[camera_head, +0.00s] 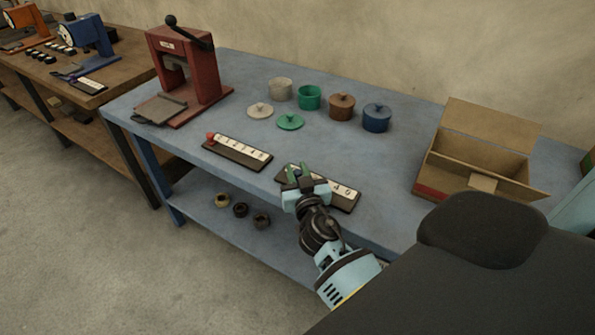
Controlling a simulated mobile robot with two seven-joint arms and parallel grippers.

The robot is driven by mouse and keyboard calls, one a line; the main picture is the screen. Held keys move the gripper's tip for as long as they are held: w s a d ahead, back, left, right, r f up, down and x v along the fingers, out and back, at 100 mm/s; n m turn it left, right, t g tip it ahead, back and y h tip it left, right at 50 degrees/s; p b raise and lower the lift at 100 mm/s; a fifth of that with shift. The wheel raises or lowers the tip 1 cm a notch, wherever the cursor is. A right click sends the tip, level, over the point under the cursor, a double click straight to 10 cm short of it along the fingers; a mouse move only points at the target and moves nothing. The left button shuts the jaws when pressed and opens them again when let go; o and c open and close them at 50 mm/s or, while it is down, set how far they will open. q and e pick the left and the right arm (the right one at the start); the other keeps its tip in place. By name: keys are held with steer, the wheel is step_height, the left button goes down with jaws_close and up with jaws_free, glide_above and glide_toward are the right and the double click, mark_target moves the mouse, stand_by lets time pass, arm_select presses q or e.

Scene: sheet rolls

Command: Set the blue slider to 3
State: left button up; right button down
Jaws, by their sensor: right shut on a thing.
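The slider plate (343,196) under my right gripper is a dark strip with a pale numbered scale, near the front edge of the blue table. My right gripper (298,178) comes down over its left part and is shut on the knob of this slider, which I take to be the blue slider. The fingers hide the knob, so its colour and the number beside it cannot be read. My left gripper is not in view.
A red press (188,68) stands at the table's back left. Several pots, including a blue one (376,118), and two loose lids stand behind the sliders. An open cardboard box (432,172) is at the right. Nuts (240,210) lie on the lower shelf.

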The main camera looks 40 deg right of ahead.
steer(key=shift+s+d, duration=0.4)
steer(key=shift+s, duration=0.6)
steer(key=shift+s+d, duration=0.45)
steer(key=shift+s, duration=0.55)
steer(key=shift+s+d, duration=0.4)
steer(key=shift+s, duration=0.6)
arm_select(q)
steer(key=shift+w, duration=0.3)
arm_select(e)
steer(key=c, duration=1.3)
jaws_free()
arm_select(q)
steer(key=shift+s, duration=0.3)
arm_select(e)
steer(key=shift+o, duration=0.2)
